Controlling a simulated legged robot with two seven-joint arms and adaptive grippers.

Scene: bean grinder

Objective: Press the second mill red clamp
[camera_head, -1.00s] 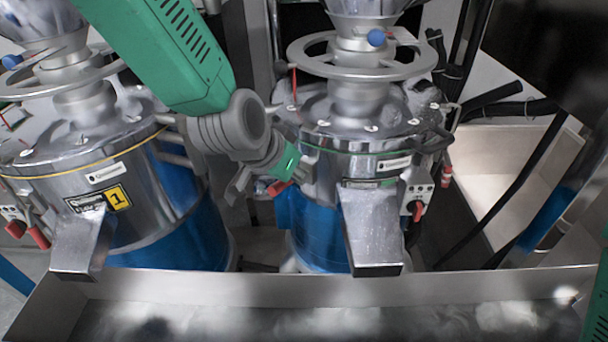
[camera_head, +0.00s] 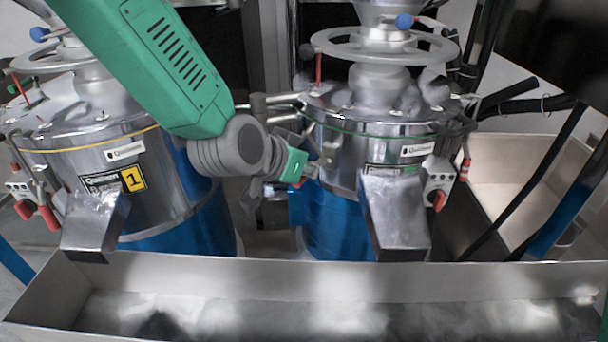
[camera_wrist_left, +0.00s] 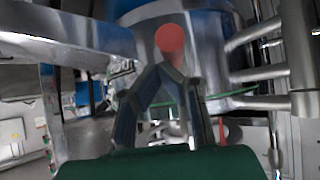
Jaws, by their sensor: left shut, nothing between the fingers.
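The second mill (camera_head: 345,165) is the right-hand metal drum with a green band and a blue lower part. My left gripper (camera_head: 308,172) is at its left side, shut and empty, partly hidden by its own wrist. A small red part (camera_head: 298,183), likely a red clamp, shows just below the fingers. In the left wrist view a round red clamp end (camera_wrist_left: 170,40) lies just beyond the shut fingertips (camera_wrist_left: 160,72). I cannot tell whether they touch. Another red clamp handle (camera_head: 439,201) hangs on the mill's right side. My right gripper is out of view.
The first mill (camera_head: 165,200), with a yellow band and number 1 label, stands at left. Metal spouts (camera_head: 396,215) jut over a long steel trough (camera_head: 330,270) in front. Black hoses (camera_head: 510,100) run at right. The gap between the mills is narrow.

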